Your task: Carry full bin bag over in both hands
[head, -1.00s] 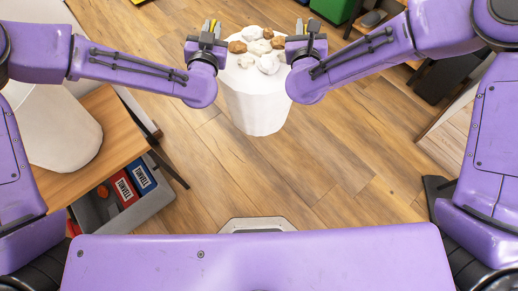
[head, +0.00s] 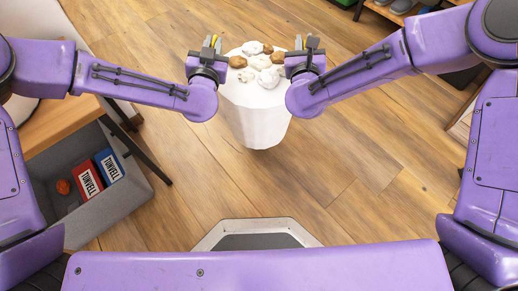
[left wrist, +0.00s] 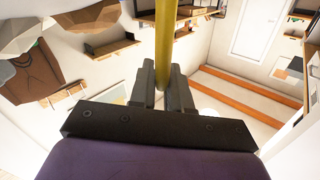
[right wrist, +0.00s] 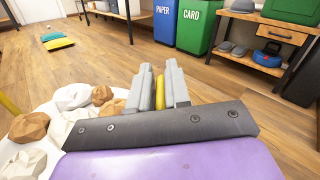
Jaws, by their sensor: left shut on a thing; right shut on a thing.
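The full bin bag (head: 257,118) is a white, tapered, upright shape in the middle of the head view. Crumpled white and brown lumps (head: 263,62) fill its top. My left gripper (head: 211,44) is at its left side, shut on a yellow handle (left wrist: 163,45) that shows between the fingers in the left wrist view. My right gripper (head: 304,44) is at its right side, shut on another yellow handle (right wrist: 160,92). The bag hangs between both grippers. Its underside is hidden, so its height above the floor is hard to judge.
A wooden table (head: 55,122) stands at the left, with a grey crate (head: 135,200) below holding red and blue boxes. The right wrist view shows a blue paper bin (right wrist: 179,22), a green card bin (right wrist: 200,25) and a shelf (right wrist: 262,72). Wooden floor around the bag is clear.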

